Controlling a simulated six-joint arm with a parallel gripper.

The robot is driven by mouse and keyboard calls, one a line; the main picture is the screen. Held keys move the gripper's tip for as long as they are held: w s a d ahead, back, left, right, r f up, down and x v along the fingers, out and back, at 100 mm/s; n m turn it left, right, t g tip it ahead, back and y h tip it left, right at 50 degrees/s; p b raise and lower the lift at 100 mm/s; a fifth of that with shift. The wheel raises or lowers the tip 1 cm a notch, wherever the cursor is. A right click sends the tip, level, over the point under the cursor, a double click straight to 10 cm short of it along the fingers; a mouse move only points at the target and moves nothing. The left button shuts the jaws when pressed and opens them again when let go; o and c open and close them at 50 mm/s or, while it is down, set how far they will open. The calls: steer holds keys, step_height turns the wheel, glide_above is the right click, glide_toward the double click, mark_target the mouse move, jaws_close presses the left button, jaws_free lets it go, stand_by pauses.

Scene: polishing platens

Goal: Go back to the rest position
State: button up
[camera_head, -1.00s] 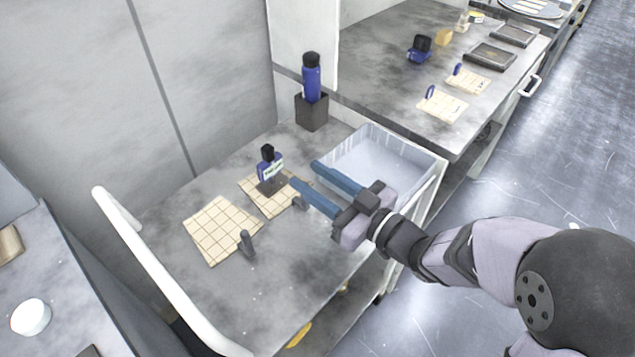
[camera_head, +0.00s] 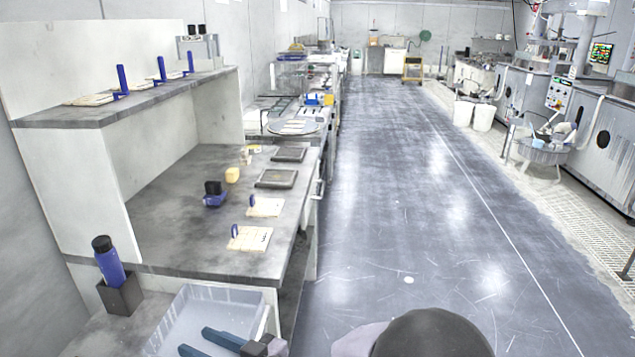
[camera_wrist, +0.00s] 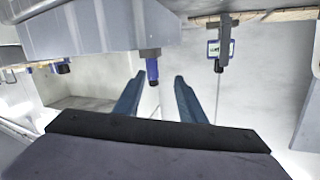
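My gripper (camera_head: 194,341) is at the bottom edge of the head view, cut off by the frame. Its two blue fingers are spread, with nothing between them, and overlap the near part of a translucent white bin (camera_head: 187,308). In the wrist view my gripper (camera_wrist: 158,80) also shows open and empty, the fingers apart. A blue bottle (camera_wrist: 152,70) appears upside down beyond the fingertips, apart from them as far as I can tell.
A blue bottle (camera_head: 108,262) stands in a dark holder (camera_head: 122,296) left of the bin. A grey bench (camera_head: 165,225) behind holds tiles, dark trays and a blue-black item (camera_head: 214,194). The floor (camera_head: 400,220) to the right is clear.

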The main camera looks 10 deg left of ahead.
steer(key=w+d+f+m+t+h, duration=0.25)
steer(key=w+d+m+h, duration=0.2)
steer(key=d, duration=0.35)
steer(key=w+d+f+m+t+h, duration=0.25)
steer(key=w+d+f+h, duration=0.2)
steer(key=d, duration=0.45)
steer(key=s+d+f+m+g+h+b, duration=0.1)
steer(key=s+d+f+g+h, duration=0.15)
steer(key=d, duration=0.55)
steer(key=s+d+f+m+g+h, duration=0.1)
steer(key=d+f+m+g+h, duration=0.15)
steer(key=d, duration=0.55)
steer(key=s+d+f+g+h+b, duration=0.15)
steer(key=s+d+g, duration=0.5)
steer(key=s, duration=0.75)
step_height(320, 180, up, 14)
steer(key=s+d+p, duration=0.1)
steer(key=s+p, duration=0.1)
steer(key=p, duration=1.2)
steer(key=shift+d+r+m+t, duration=0.15)
steer(key=shift+m+t, duration=0.3)
